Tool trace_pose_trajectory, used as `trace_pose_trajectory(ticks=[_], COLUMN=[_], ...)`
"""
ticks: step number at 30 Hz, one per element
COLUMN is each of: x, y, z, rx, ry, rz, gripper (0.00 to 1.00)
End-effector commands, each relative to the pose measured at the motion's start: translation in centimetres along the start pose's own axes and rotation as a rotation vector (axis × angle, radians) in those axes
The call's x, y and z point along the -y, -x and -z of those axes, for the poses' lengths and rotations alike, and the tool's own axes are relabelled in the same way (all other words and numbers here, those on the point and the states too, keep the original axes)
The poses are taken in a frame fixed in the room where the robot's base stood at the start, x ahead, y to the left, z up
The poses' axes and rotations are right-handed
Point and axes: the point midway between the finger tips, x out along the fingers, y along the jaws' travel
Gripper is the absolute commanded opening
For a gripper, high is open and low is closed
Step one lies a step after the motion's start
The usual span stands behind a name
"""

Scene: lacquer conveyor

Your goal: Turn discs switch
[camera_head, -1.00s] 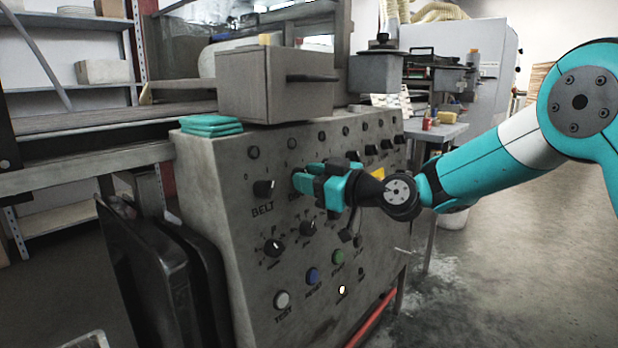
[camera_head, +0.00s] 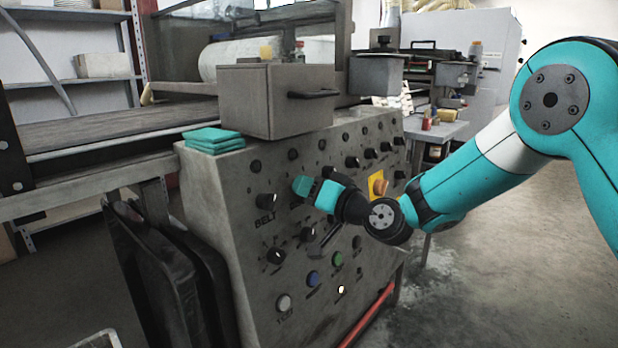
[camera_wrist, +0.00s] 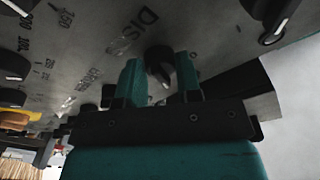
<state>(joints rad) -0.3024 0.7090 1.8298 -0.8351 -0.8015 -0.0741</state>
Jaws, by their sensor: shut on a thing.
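The discs switch (camera_wrist: 160,60) is a black rotary knob on the grey control panel, beside lettering that reads "DISC" in the wrist view. My gripper (camera_wrist: 160,83) has its two teal fingers on either side of this knob and is shut on it. In the head view my gripper (camera_head: 305,188) is against the upper row of knobs, right of the BELT knob (camera_head: 266,201). The discs switch is hidden behind the fingers in the head view. The wrist view is tilted, so the panel runs across its top.
The control panel (camera_head: 225,230) holds several other black knobs and coloured buttons, including a blue one (camera_head: 312,279) and a green one (camera_head: 337,258). A yellow plate with an orange knob (camera_head: 379,186) is to the right. A folded teal cloth (camera_head: 213,140) lies on top. A grey box (camera_head: 275,100) stands above.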

Motion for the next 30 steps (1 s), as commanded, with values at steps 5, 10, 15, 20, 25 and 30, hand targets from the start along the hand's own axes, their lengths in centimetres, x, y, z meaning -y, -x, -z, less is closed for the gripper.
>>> trace_pose_trajectory(ticks=[5,10,15,20,25,30], x=[0.14,0.10,0.04,0.00,-0.01,0.00], y=[0.01,0.01,0.00,0.00,-0.01,-0.01], z=[0.23,0.17,0.09,0.05,0.05,0.04], rx=[-0.005,-0.010,-0.012,-0.013,-0.013,-0.013], ry=[-0.093,-0.147,-0.172,-0.178,-0.178,-0.177], rz=[-0.021,-0.032,-0.037,-0.038,-0.038,-0.038], gripper=[0.09,0.08,0.09,0.09,0.09,0.53])
